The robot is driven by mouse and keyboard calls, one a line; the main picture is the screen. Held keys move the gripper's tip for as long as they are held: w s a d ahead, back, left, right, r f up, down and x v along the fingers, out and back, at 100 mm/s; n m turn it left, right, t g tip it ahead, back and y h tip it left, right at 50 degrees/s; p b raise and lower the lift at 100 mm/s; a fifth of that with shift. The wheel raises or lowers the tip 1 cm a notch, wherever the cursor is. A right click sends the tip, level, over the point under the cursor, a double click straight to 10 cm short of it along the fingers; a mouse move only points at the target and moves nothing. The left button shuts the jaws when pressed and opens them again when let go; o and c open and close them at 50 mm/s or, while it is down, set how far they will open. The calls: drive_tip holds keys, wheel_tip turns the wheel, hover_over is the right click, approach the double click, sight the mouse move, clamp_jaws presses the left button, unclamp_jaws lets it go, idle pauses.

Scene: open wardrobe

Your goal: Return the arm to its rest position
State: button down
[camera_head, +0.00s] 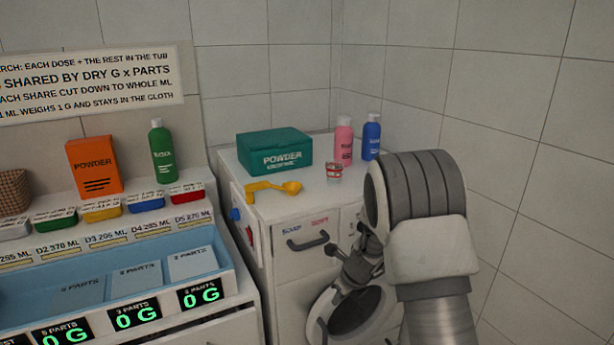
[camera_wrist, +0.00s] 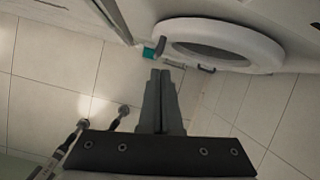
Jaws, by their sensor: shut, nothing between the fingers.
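My arm (camera_head: 425,235) rises at the right of the head view, bent, in front of the white washing machine (camera_head: 290,225). My gripper (camera_wrist: 160,75) shows in the wrist view with its two dark fingers together and nothing between them. It points toward the round white door ring (camera_wrist: 255,32) and appears apart from it. In the head view the hand is partly hidden by the forearm and hangs in front of the machine, so its fingertips are hard to make out there.
On the machine's top stand a green powder box (camera_head: 275,152), a yellow scoop (camera_head: 273,188), a small red-banded cup (camera_head: 334,173), a pink bottle (camera_head: 343,142) and a blue bottle (camera_head: 371,138). A blue tray (camera_head: 215,240) with scales is at left. Tiled walls close the right.

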drive_tip(key=s+r+n, duration=0.6)
drive_tip(key=r+n, duration=0.1)
drive_tip(key=r, duration=0.4)
drive_tip(key=s+r+n, duration=0.6)
drive_tip(key=s+r, duration=0.1)
drive_tip(key=r, duration=0.3)
drive_tip(key=s+d+r+n+h, duration=0.1)
drive_tip(key=s+d+r+n, duration=0.1)
drive_tip(key=s+n, duration=0.5)
drive_tip(key=s+d+r+n+t+h+p, duration=0.1)
drive_tip(key=s+d+r+n, duration=0.2)
drive_tip(key=s, duration=1)
wheel_tip(320, 180, up, 2)
drive_tip(key=n, duration=0.5)
drive_tip(key=shift+s+r, duration=0.25)
